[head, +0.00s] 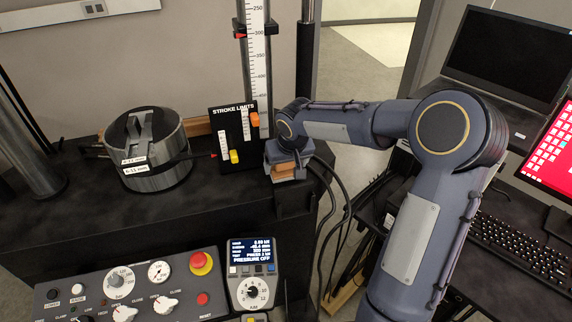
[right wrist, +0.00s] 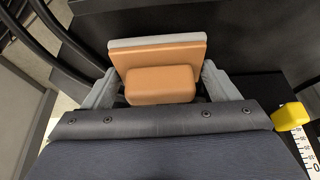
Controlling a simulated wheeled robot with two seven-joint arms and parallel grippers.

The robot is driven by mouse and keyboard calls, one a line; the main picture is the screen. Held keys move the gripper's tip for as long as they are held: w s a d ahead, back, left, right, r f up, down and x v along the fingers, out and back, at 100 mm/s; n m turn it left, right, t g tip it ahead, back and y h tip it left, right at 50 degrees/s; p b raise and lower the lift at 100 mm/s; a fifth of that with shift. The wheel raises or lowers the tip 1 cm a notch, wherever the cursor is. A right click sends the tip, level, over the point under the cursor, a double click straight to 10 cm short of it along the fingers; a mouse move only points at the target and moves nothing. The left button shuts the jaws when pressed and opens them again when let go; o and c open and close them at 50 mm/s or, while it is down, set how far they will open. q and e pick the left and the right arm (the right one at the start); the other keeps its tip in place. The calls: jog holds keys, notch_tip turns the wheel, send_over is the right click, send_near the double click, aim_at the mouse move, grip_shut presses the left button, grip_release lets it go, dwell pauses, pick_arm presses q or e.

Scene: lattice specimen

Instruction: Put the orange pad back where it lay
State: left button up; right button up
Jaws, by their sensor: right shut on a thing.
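The orange pad (right wrist: 160,84) is a rounded orange block in front of an orange plate with a pale grey edge (right wrist: 158,42). In the right wrist view it sits between the two grey fingers of my right gripper (right wrist: 160,88), which is shut on it. In the head view my right gripper (head: 287,168) is at the bench's right end, just right of the stroke limits panel, with a little of the orange pad (head: 284,168) showing. What lies directly under the pad is hidden. My left gripper is not in view.
The black stroke limits panel (head: 234,133) has an orange and a yellow slider knob. Left of it stands a grey metal cylinder (head: 155,165) with a handle. A control panel (head: 130,288) and handheld display (head: 251,270) are in front. Cables (head: 335,200) hang right of the gripper.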

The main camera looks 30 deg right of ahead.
jog(key=shift+f, duration=0.25)
jog(key=shift+f, duration=0.2)
jog(key=o, duration=0.9)
jog(key=shift+r, duration=0.1)
